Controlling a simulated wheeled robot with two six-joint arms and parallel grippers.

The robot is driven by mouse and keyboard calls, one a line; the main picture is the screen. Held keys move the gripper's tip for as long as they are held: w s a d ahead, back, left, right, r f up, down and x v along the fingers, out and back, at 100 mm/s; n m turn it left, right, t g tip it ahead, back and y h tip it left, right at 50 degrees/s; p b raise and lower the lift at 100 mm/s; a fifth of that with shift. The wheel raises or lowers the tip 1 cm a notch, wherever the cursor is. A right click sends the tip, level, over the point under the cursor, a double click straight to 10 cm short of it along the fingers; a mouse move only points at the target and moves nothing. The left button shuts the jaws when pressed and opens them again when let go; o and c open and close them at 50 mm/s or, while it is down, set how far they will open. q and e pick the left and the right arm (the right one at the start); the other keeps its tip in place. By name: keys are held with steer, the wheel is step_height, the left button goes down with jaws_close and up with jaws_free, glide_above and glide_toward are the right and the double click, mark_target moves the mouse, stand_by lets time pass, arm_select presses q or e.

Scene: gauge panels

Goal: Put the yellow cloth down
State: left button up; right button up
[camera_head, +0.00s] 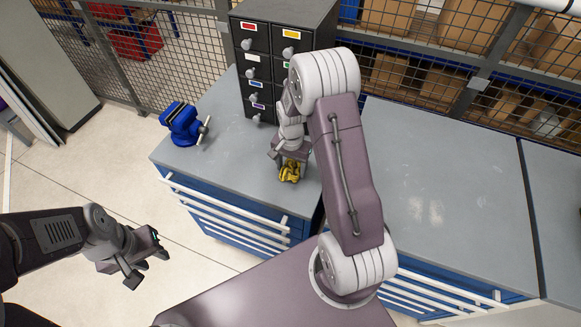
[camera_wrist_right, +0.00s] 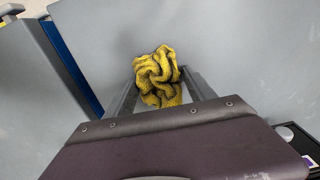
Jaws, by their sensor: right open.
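The yellow cloth (camera_head: 290,172) is a crumpled bundle at the grey worktop near its front edge. It also shows in the right wrist view (camera_wrist_right: 158,72). My right gripper (camera_head: 287,160) is over the cloth and points down at it. In the right wrist view my right gripper (camera_wrist_right: 160,88) is open, with the cloth between and just beyond its fingertips. I cannot tell whether the fingers touch it. The cloth's underside is hidden. My left gripper (camera_head: 146,266) is open and empty, off the worktop over the floor at the left.
The grey worktop (camera_head: 225,165) tops a blue drawer cabinet. A blue vise (camera_head: 184,125) stands at its left, and a black drawer unit (camera_head: 270,90) stands behind the cloth. Another grey worktop (camera_head: 430,180) at the right is clear. A mesh fence (camera_head: 190,50) runs behind.

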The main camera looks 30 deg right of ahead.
mark_target(293, 165)
steer(key=shift+s+a+f, duration=0.15)
steer(key=shift+s+f, duration=0.4)
steer(key=shift+f, duration=0.05)
steer(key=r, duration=0.3)
steer(key=w+d+r, duration=0.1)
steer(key=r, duration=0.1)
steer(key=shift+w+r, duration=0.1)
steer(key=shift+r, duration=0.1)
step_height(293, 165, up, 8)
steer(key=f, duration=0.1)
steer(key=s+a+f+n, duration=0.1)
steer(key=s+a+n, duration=0.3)
steer(key=s+n, duration=0.1)
steer(key=s+a+f+n+t, duration=0.1)
steer(key=s+a+n, duration=0.3)
steer(key=s, duration=0.4)
steer(key=shift+n, duration=0.4)
steer(key=shift+s, duration=0.1)
